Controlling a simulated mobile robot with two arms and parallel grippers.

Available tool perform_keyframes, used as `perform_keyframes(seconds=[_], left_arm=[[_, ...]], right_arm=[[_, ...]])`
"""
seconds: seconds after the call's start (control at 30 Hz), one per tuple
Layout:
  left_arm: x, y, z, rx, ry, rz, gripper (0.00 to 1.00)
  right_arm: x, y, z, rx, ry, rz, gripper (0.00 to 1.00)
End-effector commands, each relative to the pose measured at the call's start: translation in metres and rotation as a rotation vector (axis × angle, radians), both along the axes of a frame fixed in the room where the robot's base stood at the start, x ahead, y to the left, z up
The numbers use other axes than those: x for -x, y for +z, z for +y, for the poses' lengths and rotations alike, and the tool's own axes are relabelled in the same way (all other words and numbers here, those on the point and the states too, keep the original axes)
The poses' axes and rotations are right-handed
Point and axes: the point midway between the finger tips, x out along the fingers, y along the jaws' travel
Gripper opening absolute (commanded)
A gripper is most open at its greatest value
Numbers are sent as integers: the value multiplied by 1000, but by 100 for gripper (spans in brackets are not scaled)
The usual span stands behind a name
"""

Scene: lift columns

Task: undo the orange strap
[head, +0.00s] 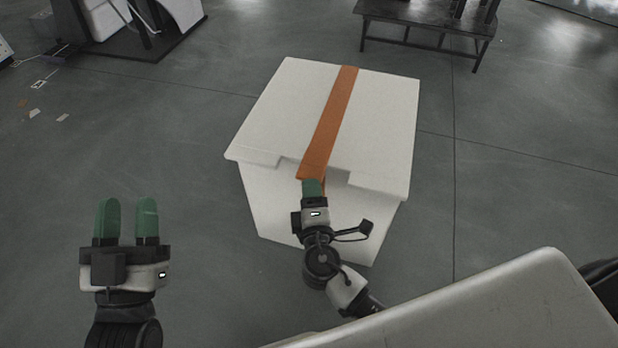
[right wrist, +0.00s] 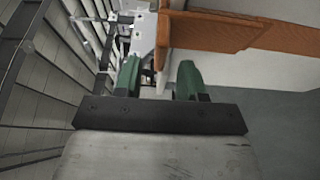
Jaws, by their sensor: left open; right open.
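The orange strap (head: 331,120) runs flat over the lid of a white box (head: 265,205), from the back edge to the front edge. My right gripper (head: 312,185) is at the front of the box, right by the strap's front end, which it partly hides. In the right wrist view its two green fingers (right wrist: 160,75) are apart, with the strap (right wrist: 235,30) just beyond them at the upper right. I cannot tell whether they touch it. My left gripper (head: 127,210) is open and empty, left of the box and away from the strap.
A dark table (head: 425,22) stands behind the box at the upper right. A white and black machine (head: 125,25) stands at the upper left. The grey floor around the box is clear.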

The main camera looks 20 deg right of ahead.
Motion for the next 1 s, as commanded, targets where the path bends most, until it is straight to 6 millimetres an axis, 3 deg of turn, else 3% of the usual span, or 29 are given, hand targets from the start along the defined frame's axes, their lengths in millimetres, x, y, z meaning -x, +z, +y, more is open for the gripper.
perform_keyframes(seconds=[0.23,0.63,0.67,0.9,1.0], left_arm=[[4,6,0,18,-4,-63,43],[6,8,0,24,-5,-84,43],[6,8,0,24,-5,-84,43],[6,8,0,24,-5,-84,43],[6,8,0,24,-5,-84,43]], right_arm=[[-37,-1,-7,-1,0,0,40],[-45,-1,-9,-1,1,2,40],[-45,-1,-9,-1,2,2,39],[-45,-1,-9,-1,1,2,2],[-45,-1,-9,-2,1,3,0]])
